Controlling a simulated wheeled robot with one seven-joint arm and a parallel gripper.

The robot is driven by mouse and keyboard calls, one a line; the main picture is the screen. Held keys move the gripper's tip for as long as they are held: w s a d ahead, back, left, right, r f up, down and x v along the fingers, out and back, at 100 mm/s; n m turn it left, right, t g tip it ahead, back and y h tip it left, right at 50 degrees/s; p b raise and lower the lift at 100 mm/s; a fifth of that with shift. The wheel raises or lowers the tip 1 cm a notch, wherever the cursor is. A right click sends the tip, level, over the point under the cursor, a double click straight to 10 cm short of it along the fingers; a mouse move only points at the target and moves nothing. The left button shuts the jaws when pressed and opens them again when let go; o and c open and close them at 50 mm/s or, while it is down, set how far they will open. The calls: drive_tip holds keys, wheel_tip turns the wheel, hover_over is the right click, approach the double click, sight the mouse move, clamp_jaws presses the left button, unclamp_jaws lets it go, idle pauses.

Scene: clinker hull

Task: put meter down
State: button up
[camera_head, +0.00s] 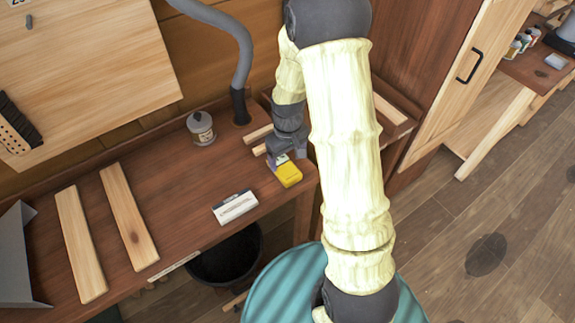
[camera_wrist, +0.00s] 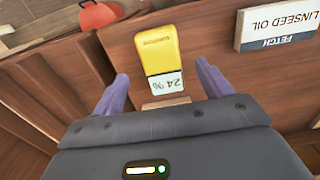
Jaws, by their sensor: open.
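The meter (camera_head: 288,174) is a small yellow block with a pale display end, lying on the wooden bench near its right end. In the wrist view the meter (camera_wrist: 158,55) shows its display reading 24 %. My gripper (camera_head: 287,150) is at the meter's far end, just above the bench. In the wrist view my gripper (camera_wrist: 155,92) has its two purple fingers spread, one on each side of the meter's display end, with gaps between them and it.
A lidded jar (camera_head: 201,128) stands at the back, near a grey hose (camera_head: 243,70). Two planks (camera_head: 128,215) lie at left. A dark bucket (camera_head: 228,262) is below the front edge.

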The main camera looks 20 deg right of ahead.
sight(287, 170)
wheel_tip(287, 170, up, 6)
drive_tip(key=shift+f, duration=0.15)
idle(0.6)
drive_tip(key=s+r+m+t, duration=0.2)
drive_tip(key=s+r, duration=0.3)
drive_tip(key=s, duration=0.7)
drive_tip(key=shift+s+a+r+m+t, duration=0.3)
drive_tip(key=shift+r+m, duration=0.1)
drive_tip(key=shift+m, duration=0.4)
